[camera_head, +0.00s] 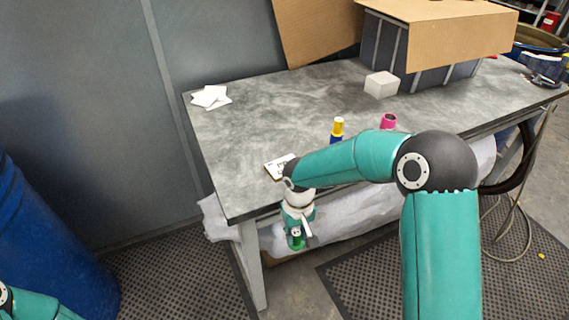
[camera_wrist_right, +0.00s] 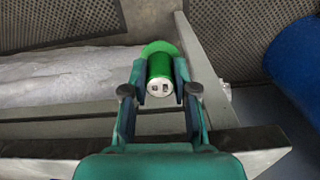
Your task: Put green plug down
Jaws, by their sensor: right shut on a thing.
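The green plug (camera_wrist_right: 160,77) is a green cylinder with a pale end face that has two small dark openings. My right gripper (camera_wrist_right: 160,92) is shut on it, with one finger on each side. In the head view the right gripper (camera_head: 297,236) hangs in front of the table's near edge, low and near the left corner, and the green plug (camera_head: 297,243) shows only as a small green patch there. The grey table (camera_head: 260,120) lies behind and above the gripper. My left gripper is not in view; only part of my left arm shows at the bottom left.
A white card (camera_head: 278,165) lies near the table's front edge. A yellow and blue cylinder (camera_head: 337,130), a pink cylinder (camera_head: 388,121), a white block (camera_head: 381,84) and white sheets (camera_head: 211,96) are on the table. The left-middle tabletop is clear. A blue barrel (camera_head: 40,240) stands left.

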